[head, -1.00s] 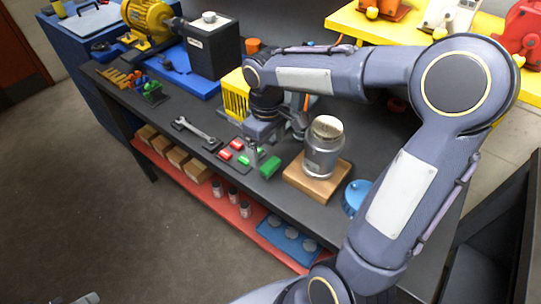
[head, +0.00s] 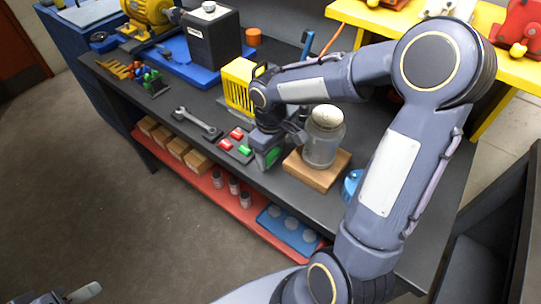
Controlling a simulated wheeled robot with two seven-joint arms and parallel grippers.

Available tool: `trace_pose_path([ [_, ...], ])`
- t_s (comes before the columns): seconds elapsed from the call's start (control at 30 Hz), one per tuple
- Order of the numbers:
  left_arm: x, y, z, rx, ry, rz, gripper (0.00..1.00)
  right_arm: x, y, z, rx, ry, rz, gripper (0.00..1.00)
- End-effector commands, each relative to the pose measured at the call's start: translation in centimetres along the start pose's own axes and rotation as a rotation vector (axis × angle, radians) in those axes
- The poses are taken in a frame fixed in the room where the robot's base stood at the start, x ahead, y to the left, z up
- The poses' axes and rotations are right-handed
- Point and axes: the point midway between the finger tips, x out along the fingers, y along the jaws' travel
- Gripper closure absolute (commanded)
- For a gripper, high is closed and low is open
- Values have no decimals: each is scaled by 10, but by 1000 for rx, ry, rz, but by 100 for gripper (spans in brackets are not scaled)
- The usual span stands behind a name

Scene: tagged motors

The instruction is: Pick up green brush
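A glass jar (head: 322,140) stands on a wooden block (head: 317,174) close to the right gripper. A wrench (head: 196,123) lies to the left. A yellow slotted box (head: 238,86) is behind. A red lower shelf (head: 205,187) holds boxes and small jars.

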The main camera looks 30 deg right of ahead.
Motion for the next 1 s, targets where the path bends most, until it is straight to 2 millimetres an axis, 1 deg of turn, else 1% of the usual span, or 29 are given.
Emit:
trace_pose_path([
  [0.03,0,0,0,0,0,0,63,0,0,0,0,0,0,50],
  [0.17,0,0,0,0,0,0,63,0,0,0,0,0,0,67],
  [0.43,0,0,0,0,0,0,63,-2,0,0,0,1,1,67],
  [0.57,-1,0,0,0,0,0,63,-9,0,-1,1,3,1,67],
  [0.67,-2,1,-1,0,0,0,63,-21,0,-1,2,5,2,67],
  [0.73,-3,1,-2,0,0,0,63,-33,0,-1,0,5,3,67],
  [0.77,-2,1,-1,0,0,0,63,-38,-3,0,-3,5,2,67],
  [0.87,-2,1,-1,0,0,0,63,-56,-21,3,-6,7,4,67],
  [1.0,-2,1,-1,0,0,0,63,-90,-48,9,-6,9,3,67],
])
